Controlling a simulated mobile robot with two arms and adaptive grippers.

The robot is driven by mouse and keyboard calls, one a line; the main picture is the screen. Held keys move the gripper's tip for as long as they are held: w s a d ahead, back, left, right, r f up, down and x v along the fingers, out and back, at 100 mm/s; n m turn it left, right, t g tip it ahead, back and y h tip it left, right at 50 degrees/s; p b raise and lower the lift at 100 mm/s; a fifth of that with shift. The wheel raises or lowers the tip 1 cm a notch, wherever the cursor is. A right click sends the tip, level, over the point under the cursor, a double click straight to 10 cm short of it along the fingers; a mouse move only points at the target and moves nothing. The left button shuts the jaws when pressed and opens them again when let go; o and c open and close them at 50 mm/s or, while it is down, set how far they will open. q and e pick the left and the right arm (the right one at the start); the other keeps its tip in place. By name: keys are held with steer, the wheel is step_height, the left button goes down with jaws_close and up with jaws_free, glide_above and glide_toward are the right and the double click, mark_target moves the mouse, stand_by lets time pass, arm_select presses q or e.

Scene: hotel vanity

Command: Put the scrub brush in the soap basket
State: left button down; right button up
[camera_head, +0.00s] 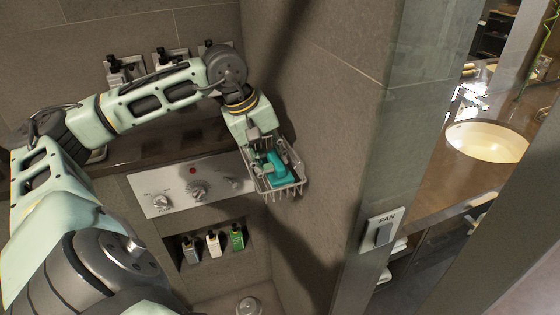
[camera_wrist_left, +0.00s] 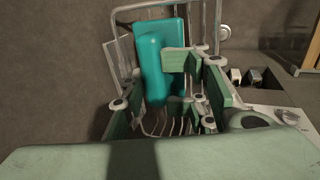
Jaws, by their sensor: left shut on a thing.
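The teal scrub brush (camera_head: 284,168) is inside the wire soap basket (camera_head: 287,190) on the tiled wall in the head view. My left gripper (camera_head: 264,160) reaches down into the basket and is shut on the brush. In the left wrist view the brush (camera_wrist_left: 160,62) stands between the green fingers of the left gripper (camera_wrist_left: 165,98), with the basket's wires (camera_wrist_left: 175,125) around and beneath it. I cannot tell whether the brush rests on the basket floor. My right gripper is not in view.
A metal control panel with knobs (camera_head: 190,190) is left of the basket. Below it, a niche holds several bottles (camera_head: 213,242). More bottles (camera_head: 125,70) are on the wall above, behind my left arm. A fan switch (camera_head: 382,233) is on the partition at right.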

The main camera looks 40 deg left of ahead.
arm_select(q)
steer(key=shift+d, duration=0.1)
steer(key=shift+w+f, duration=0.15)
steer(key=shift+f, duration=0.1)
steer(key=shift+w+a+f+b, duration=0.1)
steer(key=shift+a+f+b, duration=0.15)
steer(key=shift+b, duration=0.1)
steer(key=c, duration=1.5)
jaws_free()
steer(key=shift+a+f, duration=0.1)
steer(key=shift+a, duration=0.4)
steer(key=shift+o, duration=0.2)
steer(key=shift+s+d+r, duration=0.2)
steer(key=shift+s+d, duration=0.05)
steer(key=shift+d, duration=0.05)
steer(key=shift+w+d+r+p, duration=0.1)
steer(key=shift+r+p, duration=0.35)
steer(key=shift+p, duration=0.1)
steer(key=w+v, duration=0.1)
steer(key=v, duration=1)
steer(key=shift+r, duration=0.4)
